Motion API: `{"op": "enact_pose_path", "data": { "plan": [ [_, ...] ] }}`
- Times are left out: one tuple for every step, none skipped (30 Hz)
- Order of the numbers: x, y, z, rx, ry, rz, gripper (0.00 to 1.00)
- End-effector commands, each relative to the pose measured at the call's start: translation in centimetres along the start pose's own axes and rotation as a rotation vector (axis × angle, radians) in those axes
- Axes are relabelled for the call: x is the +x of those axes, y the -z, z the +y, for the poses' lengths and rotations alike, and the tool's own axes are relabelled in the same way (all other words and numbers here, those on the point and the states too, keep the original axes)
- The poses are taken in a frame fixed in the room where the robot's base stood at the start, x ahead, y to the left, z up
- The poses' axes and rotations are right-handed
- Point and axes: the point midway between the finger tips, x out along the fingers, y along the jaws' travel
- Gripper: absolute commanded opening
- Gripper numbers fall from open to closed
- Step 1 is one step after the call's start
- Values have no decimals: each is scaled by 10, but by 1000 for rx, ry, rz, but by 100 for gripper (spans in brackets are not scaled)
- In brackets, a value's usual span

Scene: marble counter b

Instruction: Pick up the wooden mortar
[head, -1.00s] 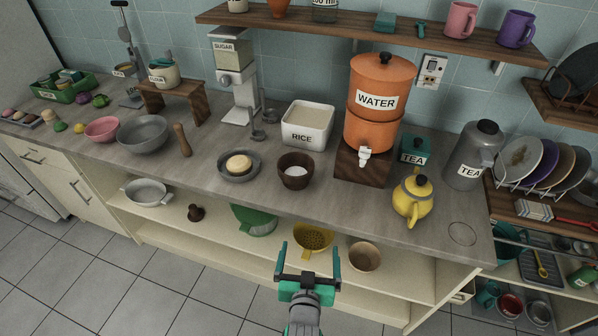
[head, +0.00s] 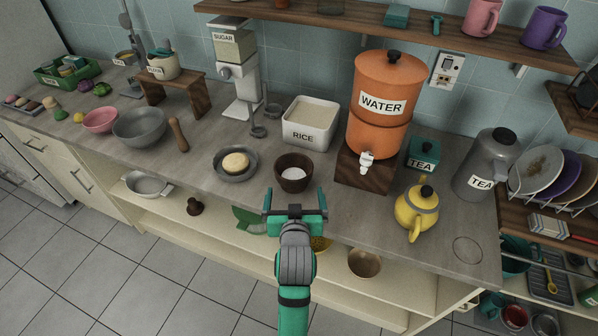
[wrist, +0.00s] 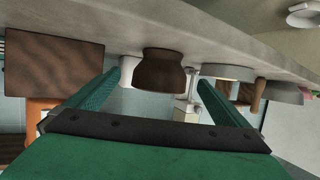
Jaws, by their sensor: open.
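The wooden mortar, a dark brown bowl-shaped vessel (head: 293,181) with white contents, stands upright near the counter's front edge in the head view. In the wrist view the mortar (wrist: 160,72) appears upside down, ahead of and between the fingers. My gripper (head: 295,199) is open and empty, in front of the mortar and apart from it. Its two green fingers also show in the wrist view (wrist: 157,88). My arm hides part of the lower shelf.
A grey plate (head: 223,171) with a round pale loaf is left of the mortar. The rice box (head: 309,135) is behind. The orange water dispenser (head: 380,130) on its wooden stand and the yellow teapot (head: 416,213) are to the right. Counter between mortar and teapot is bare.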

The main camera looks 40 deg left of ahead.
Motion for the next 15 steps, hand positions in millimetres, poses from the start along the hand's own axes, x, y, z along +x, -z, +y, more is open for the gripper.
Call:
{"op": "enact_pose_path", "data": {
  "plan": [
    [6,1,-1,-1,2,0,100],
    [10,1,-1,-1,3,-1,100],
    [16,1,-2,-1,3,-2,100],
    [21,0,-2,-1,4,-2,100],
    [26,1,-3,-2,5,0,100],
    [32,1,-4,-2,5,-1,100],
    [36,1,-4,-2,6,-1,100],
    [40,0,-4,-2,6,-2,100],
    [44,1,-4,-3,6,-1,100],
    [47,1,-4,-3,6,0,100],
    [49,1,-4,-2,6,0,100],
    [51,1,-4,-2,5,0,100],
    [52,1,-4,-2,5,-1,100],
    [54,1,-3,-2,4,-1,100],
    [56,1,-3,-2,4,-1,100]
  ]
}}
